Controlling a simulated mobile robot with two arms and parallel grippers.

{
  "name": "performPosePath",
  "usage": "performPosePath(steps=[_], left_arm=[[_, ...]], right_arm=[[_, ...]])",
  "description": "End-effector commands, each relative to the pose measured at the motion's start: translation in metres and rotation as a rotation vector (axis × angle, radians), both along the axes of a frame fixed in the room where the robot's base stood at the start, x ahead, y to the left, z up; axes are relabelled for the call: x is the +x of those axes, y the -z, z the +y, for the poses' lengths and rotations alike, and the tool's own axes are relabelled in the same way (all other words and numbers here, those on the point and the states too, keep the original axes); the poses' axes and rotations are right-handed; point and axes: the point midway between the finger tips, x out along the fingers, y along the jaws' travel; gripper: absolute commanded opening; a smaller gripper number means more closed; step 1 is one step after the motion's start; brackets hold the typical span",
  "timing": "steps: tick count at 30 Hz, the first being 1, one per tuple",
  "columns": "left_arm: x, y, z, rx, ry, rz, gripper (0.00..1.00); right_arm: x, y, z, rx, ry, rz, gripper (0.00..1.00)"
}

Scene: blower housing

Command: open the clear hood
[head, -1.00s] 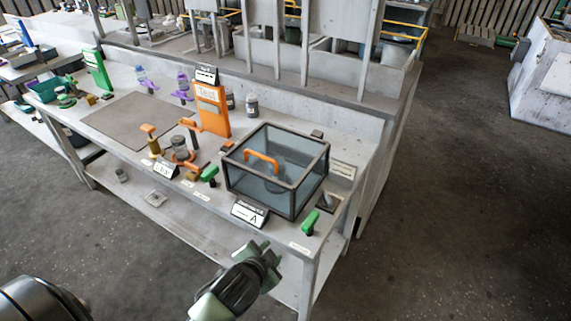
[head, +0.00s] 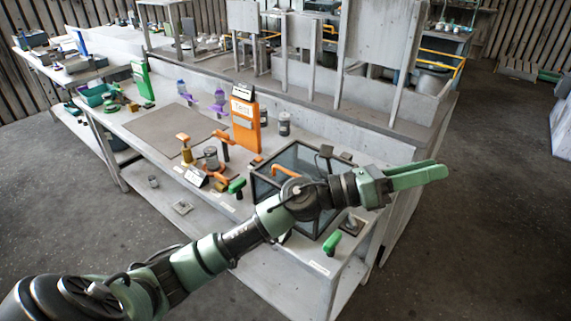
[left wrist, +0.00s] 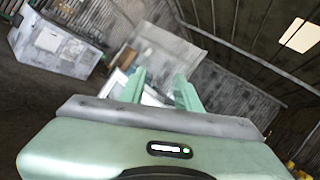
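The clear hood (head: 268,190) is a dark-framed glass box on the workbench, with an orange handle (head: 284,169) on its top. My left arm crosses in front of it and hides much of its right and front sides. The hood's top looks down, as far as it shows. My left gripper (head: 440,174) is past the hood to the right, in the air, with its green fingers pointing right, away from the handle. In the left wrist view its two fingers (left wrist: 158,90) stand apart with nothing between them. My right gripper is not in view.
The orange Test stand (head: 246,125) is behind and left of the hood. A green-handled part (head: 332,241) is at the bench's front right, and another (head: 236,185) is left of the hood. Grey upright panels (head: 375,55) rise behind. Open floor (head: 500,200) lies to the right.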

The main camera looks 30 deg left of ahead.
Motion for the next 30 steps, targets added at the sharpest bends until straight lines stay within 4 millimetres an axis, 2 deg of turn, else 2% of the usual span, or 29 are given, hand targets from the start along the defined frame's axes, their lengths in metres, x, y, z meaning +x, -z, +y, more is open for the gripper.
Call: performPosePath(steps=[2, 4, 5, 7, 8, 11, 12, 15, 18, 19, 21, 23, 26, 30], left_arm=[[0.003, 0.013, -0.008, 0.291, 0.076, -0.152, 0.33], [0.007, 0.035, -0.002, 0.553, 0.144, -0.261, 0.33], [0.01, 0.046, 0.005, 0.666, 0.173, -0.298, 0.33], [0.019, 0.069, 0.033, 0.929, 0.239, -0.363, 0.33], [0.024, 0.077, 0.049, 1.039, 0.267, -0.38, 0.33], [0.037, 0.094, 0.121, 1.389, 0.36, -0.382, 0.33], [0.04, 0.096, 0.153, 1.512, 0.395, -0.36, 0.33], [0.038, 0.09, 0.228, 1.755, 0.477, -0.271, 0.33], [0.029, 0.078, 0.283, 1.902, 0.541, -0.17, 0.33], [0.026, 0.074, 0.294, 1.931, 0.556, -0.146, 0.33], [0.02, 0.068, 0.314, 1.975, 0.58, -0.098, 0.33], [0.017, 0.067, 0.322, 1.993, 0.596, -0.077, 0.33], [0.016, 0.073, 0.326, 2.002, 0.605, -0.064, 0.33], [0.019, 0.094, 0.324, 1.997, 0.607, -0.064, 0.33]], right_arm=[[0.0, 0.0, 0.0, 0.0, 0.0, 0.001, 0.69], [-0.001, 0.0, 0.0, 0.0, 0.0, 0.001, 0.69], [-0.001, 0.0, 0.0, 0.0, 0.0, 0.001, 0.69], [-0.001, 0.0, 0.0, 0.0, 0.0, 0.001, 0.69], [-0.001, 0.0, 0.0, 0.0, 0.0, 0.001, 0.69], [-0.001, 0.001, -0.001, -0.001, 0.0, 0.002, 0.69], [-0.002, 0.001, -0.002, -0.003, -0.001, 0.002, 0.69], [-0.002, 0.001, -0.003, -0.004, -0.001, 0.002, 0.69], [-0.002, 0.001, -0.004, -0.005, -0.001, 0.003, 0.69], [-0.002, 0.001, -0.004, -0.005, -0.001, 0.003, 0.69], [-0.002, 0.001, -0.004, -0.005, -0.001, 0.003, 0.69], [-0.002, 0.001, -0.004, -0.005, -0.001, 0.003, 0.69], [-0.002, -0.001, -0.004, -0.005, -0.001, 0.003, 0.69], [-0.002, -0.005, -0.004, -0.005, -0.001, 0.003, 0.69]])
